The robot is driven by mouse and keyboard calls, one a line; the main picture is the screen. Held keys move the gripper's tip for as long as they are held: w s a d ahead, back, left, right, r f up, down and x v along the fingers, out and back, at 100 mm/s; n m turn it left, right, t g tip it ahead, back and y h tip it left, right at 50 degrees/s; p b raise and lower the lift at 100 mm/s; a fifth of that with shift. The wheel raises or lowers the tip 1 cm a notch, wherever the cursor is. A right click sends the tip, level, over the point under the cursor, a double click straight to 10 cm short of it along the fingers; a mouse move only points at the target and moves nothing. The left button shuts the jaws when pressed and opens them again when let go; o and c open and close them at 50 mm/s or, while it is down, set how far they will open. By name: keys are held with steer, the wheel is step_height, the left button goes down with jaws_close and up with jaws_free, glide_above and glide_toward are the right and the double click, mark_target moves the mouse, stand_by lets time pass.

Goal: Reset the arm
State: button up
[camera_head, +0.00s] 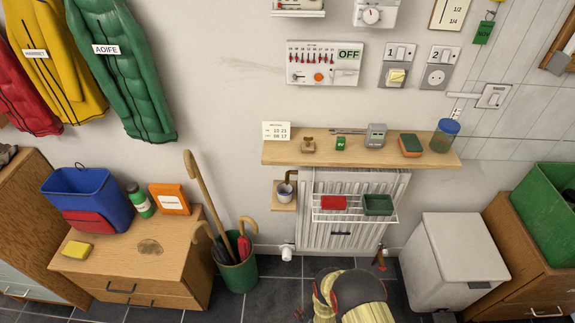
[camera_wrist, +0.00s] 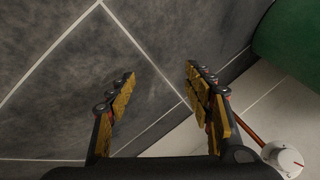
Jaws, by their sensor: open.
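My gripper (camera_wrist: 159,76) shows in the wrist view with its two yellow-padded fingers spread apart. Nothing is between them; dark floor tiles (camera_wrist: 70,75) lie beyond. In the head view, a pale yellow and dark part of my arm (camera_head: 352,296) is at the bottom middle, in front of the radiator (camera_head: 325,233). I cannot make out the fingers clearly there.
A green umbrella bin (camera_head: 238,274) stands left of the radiator, with a wooden cabinet (camera_head: 205,262) beyond it. A white pedal bin (camera_head: 455,262) stands at right. A wooden shelf (camera_head: 285,154) with small items juts out above the radiator. A white valve (camera_wrist: 284,158) is near the right finger in view.

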steer(key=w+d+r+n+g+h+p, duration=0.1)
steer(key=w+d+r+n+g, duration=0.15)
steer(key=r, duration=1.45)
steer(key=w+d+r+n+g+h+p, duration=0.1)
steer(key=r+n+g, duration=0.15)
steer(key=r, duration=1.35)
steer(key=w+d+r+n+g+h+p, duration=0.15)
steer(key=r+g, duration=0.25)
steer(key=r, duration=1.3)
steer(key=s+d+r+t+p, duration=0.1)
steer(key=s+r, duration=0.5)
steer(key=r, duration=1.1)
steer(key=s+d+r+t+p, duration=0.1)
steer(key=s+r+t, duration=0.3)
steer(key=r, duration=1.3)
steer(key=s+d+r+t+p, duration=0.1)
steer(key=s+d+r+t, duration=0.2)
steer(key=s+r, duration=0.5)
step_height(320, 180, up, 10)
steer(key=shift+s+d+f+y, duration=0.1)
steer(key=shift+s+d+y, duration=0.2)
steer(key=shift+y, duration=0.15)
